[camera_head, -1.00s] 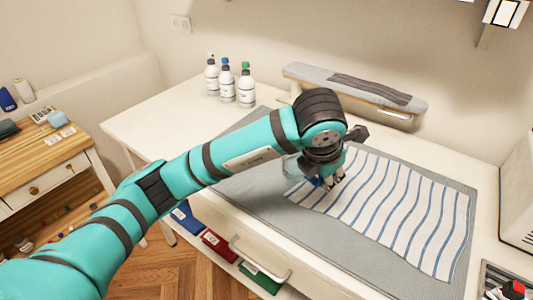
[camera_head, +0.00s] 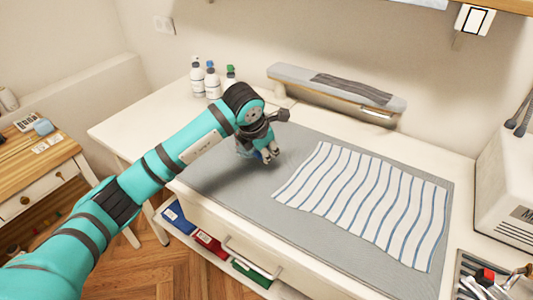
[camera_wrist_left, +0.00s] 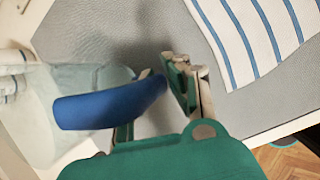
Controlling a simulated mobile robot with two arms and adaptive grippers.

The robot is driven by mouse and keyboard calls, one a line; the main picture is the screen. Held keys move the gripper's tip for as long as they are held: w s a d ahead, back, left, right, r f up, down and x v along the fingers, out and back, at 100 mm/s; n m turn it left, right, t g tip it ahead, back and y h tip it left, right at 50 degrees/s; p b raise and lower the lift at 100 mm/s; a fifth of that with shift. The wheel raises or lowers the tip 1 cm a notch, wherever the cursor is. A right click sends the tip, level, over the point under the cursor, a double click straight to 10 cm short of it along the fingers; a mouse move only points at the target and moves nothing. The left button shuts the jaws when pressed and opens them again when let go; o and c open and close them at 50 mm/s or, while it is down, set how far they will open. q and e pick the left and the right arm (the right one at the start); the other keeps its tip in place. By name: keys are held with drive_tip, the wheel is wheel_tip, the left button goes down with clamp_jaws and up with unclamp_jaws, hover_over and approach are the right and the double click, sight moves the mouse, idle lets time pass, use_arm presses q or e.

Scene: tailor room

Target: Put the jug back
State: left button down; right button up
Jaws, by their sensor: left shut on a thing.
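My left gripper (camera_head: 267,156) is over the left part of the grey ironing mat (camera_head: 225,177). It is shut on the jug by its blue handle. In the left wrist view the jug (camera_wrist_left: 70,80) has a pale see-through body and a thick blue handle (camera_wrist_left: 105,105) that runs to the gripper's fingers (camera_wrist_left: 186,85). In the head view the jug is mostly hidden by the wrist and fingers, so its height over the mat is hard to tell. My right gripper is not in view.
A striped cloth (camera_head: 365,205) lies flat on the mat. Several white bottles (camera_head: 212,85) stand at the back left of the table. A small ironing board (camera_head: 335,90) stands along the wall. A white machine (camera_head: 505,185) is at the right. The table's left end (camera_head: 130,125) is clear.

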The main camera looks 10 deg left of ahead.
use_arm(q)
drive_tip(key=shift+f, duration=0.9)
drive_tip(key=c, duration=1.4)
unclamp_jaws()
drive_tip(key=shift+o, duration=0.2)
drive_tip(key=shift+s+r, duration=0.2)
drive_tip(key=shift+r, duration=0.3)
drive_tip(key=b+v, duration=0.1)
drive_tip(key=v, duration=1)
drive_tip(key=shift+f, duration=0.1)
